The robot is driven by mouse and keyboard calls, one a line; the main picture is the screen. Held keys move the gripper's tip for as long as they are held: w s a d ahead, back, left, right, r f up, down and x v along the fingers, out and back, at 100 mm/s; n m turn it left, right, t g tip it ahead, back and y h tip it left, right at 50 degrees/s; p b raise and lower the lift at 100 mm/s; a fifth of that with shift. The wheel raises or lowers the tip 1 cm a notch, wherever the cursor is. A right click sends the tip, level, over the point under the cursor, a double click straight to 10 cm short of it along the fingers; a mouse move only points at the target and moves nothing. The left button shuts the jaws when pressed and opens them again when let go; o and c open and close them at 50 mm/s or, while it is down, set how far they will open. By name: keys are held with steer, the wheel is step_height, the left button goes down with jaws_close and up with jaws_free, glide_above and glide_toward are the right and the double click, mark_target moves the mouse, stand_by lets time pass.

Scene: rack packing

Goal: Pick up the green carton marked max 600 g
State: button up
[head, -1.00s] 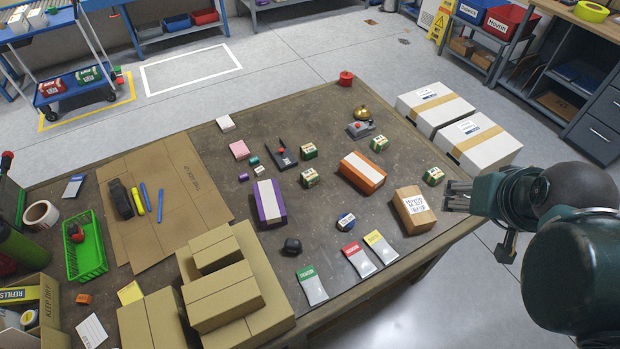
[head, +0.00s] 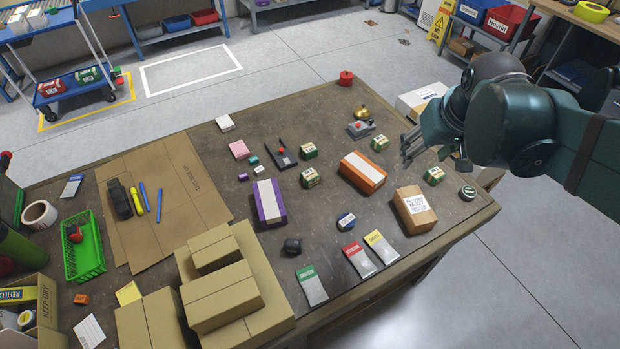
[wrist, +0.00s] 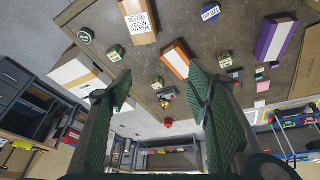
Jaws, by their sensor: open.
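Several small green-and-cream cartons stand on the table in the head view: one at the right (head: 434,176), one near the back right (head: 379,144), and two left of centre, a rear one (head: 308,151) and a front one (head: 310,178). Their small print is too small to read, so I cannot tell which says max 600 g. My gripper (head: 408,148) is open and empty, above the table's right side near the right carton. In the wrist view, the open fingers (wrist: 160,72) frame the table; one green carton (wrist: 115,53) shows beside the left fingertip.
A brown labelled box (head: 415,210), an orange box (head: 362,173) and a round dark green tin (head: 467,193) stand near the right cartons. A bell (head: 361,113) is at the back. A white box (head: 420,98) stands beyond the table's right edge.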

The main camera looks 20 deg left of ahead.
steer(key=w+a+f+n+g, duration=0.15)
steer(key=w+a+f, duration=0.25)
steer(key=w+a, duration=0.4)
steer(key=n+g+h+b, duration=0.1)
steer(key=n+g+b, duration=0.15)
steer(key=n, duration=0.25)
glide_above(308, 171)
steer(key=f, duration=2.1)
steer(key=shift+s+d+f+p, duration=0.1)
steer(key=shift+s+d+p, duration=0.05)
steer(key=shift+d+p, duration=0.2)
steer(key=shift+a+f, duration=0.35)
steer(key=shift+f, duration=1.25)
